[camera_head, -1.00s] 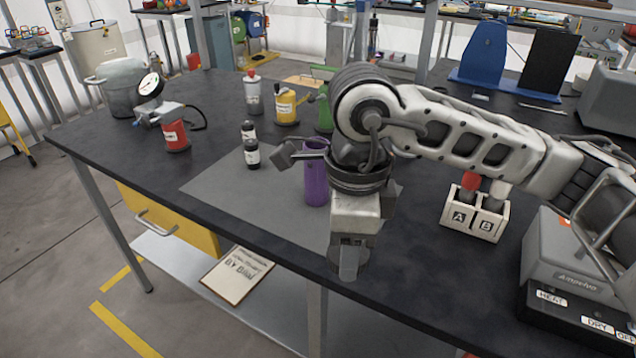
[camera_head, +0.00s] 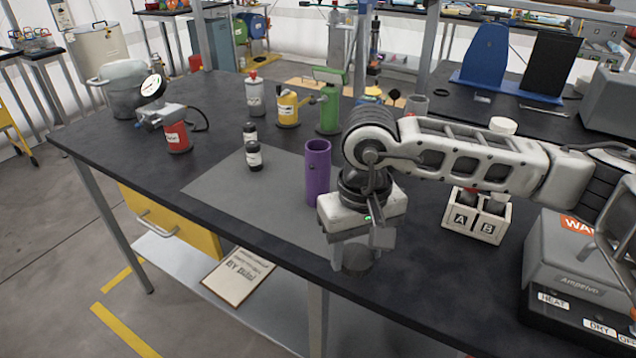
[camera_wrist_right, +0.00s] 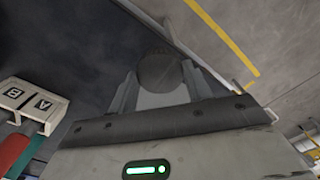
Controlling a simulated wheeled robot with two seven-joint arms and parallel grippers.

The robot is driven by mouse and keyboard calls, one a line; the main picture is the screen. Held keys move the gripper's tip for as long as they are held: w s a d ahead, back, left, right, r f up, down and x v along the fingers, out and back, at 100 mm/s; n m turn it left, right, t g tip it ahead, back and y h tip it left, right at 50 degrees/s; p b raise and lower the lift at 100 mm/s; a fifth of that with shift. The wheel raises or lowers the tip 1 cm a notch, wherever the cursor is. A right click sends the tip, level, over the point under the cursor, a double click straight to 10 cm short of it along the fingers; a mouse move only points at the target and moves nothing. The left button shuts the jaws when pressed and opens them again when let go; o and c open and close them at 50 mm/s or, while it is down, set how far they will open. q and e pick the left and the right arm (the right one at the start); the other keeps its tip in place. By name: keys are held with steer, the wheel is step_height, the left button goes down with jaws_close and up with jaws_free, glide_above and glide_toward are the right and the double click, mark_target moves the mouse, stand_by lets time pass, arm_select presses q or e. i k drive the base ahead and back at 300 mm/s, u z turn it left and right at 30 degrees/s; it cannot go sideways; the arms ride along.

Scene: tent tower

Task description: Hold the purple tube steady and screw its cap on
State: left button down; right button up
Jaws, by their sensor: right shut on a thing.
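The purple tube (camera_head: 318,173) stands upright on the grey mat, and its top is open. My right gripper (camera_head: 357,258) points down to the right of the tube and nearer the table's front edge, apart from it. It is shut on a dark grey round cap (camera_head: 356,259), which also shows between the fingers in the right wrist view (camera_wrist_right: 160,71). The fingers partly hide the cap's sides. My left gripper is not in view.
Two small dark bottles (camera_head: 253,157) stand on the grey mat (camera_head: 225,185), left of the tube. A white box marked A and B (camera_head: 476,219) and a grey machine (camera_head: 570,262) stand to the right. Yellow (camera_head: 287,109) and green (camera_head: 329,112) containers stand behind.

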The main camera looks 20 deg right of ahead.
mark_target(318, 175)
steer(key=u, duration=0.85)
steer(key=k, duration=1.05)
steer(key=z, duration=1)
